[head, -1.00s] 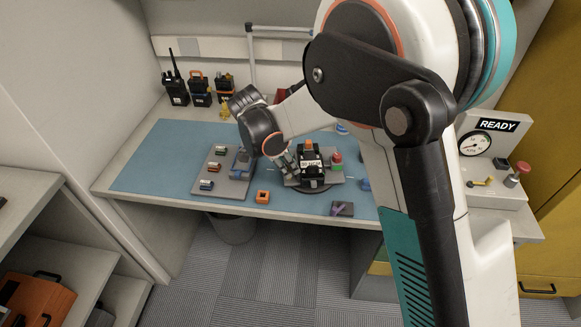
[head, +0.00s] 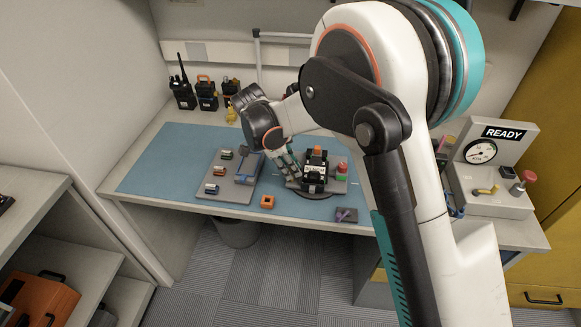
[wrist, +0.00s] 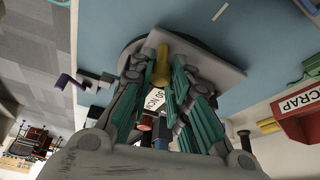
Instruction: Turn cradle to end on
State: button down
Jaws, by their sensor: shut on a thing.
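The cradle (head: 337,187) is a grey plate on a dark round base on the blue mat. A black radio-like block (head: 314,171) with an orange top and a white label stands on it. A red and green piece (head: 341,169) is at its right. My gripper (head: 296,174) reaches down at the cradle's left side. In the wrist view, its teal-lined fingers (wrist: 158,92) close around the cradle's assembly, beside a tan knob (wrist: 161,66) and a partly hidden white label. The exact contact is hidden. The plate (wrist: 215,68) lies just beyond the fingers.
A grey tray (head: 224,194) with small batteries lies left of the cradle. Radios (head: 183,92) stand at the back left. A READY gauge stand (head: 491,195) is at right.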

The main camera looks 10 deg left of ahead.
jog(key=c, duration=1.8)
grip_release()
jog(key=shift+w, duration=0.1)
jog(key=v, duration=1.2)
